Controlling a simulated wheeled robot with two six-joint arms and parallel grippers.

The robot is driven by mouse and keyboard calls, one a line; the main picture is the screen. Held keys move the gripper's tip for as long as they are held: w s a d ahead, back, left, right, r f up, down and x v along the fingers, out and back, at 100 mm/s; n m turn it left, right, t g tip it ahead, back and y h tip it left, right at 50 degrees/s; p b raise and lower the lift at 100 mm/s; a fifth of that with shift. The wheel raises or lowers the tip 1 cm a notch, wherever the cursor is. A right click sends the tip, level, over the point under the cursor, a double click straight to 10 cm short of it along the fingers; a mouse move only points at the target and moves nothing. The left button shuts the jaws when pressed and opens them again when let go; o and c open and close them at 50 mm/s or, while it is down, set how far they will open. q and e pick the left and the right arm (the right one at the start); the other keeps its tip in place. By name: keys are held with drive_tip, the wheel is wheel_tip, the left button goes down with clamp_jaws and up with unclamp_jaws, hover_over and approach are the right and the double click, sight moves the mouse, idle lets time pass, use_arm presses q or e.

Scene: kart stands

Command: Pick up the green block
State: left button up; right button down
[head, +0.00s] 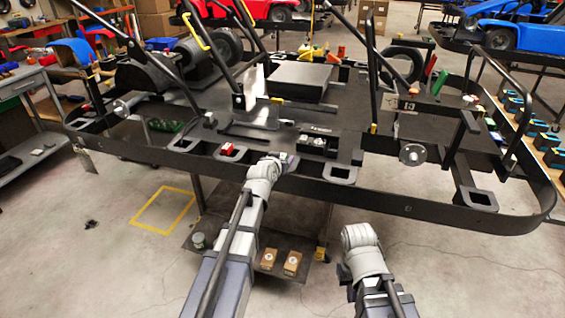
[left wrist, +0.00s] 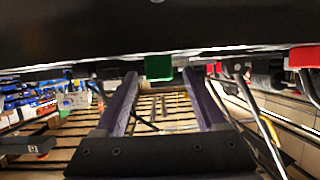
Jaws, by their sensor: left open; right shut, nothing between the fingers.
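The green block (left wrist: 158,67) shows in the left wrist view at the dark edge of the kart frame, between or just beyond my left fingertips. I cannot tell the exact depth. My left gripper (left wrist: 161,76) is open, with one finger on each side of the block and a gap to each. In the head view my left gripper (head: 282,157) is at the near rail of the kart frame (head: 330,183) and mostly hides the block. My right gripper (head: 344,274) is low in front of the stand, shut and empty, apart from everything; its fingers are hard to make out.
Small boxes (head: 292,261) lie on a low shelf below.

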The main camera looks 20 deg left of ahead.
use_arm(q)
drive_tip(key=shift+x, duration=1.05)
drive_tip(key=shift+s, duration=0.1)
clamp_jaws()
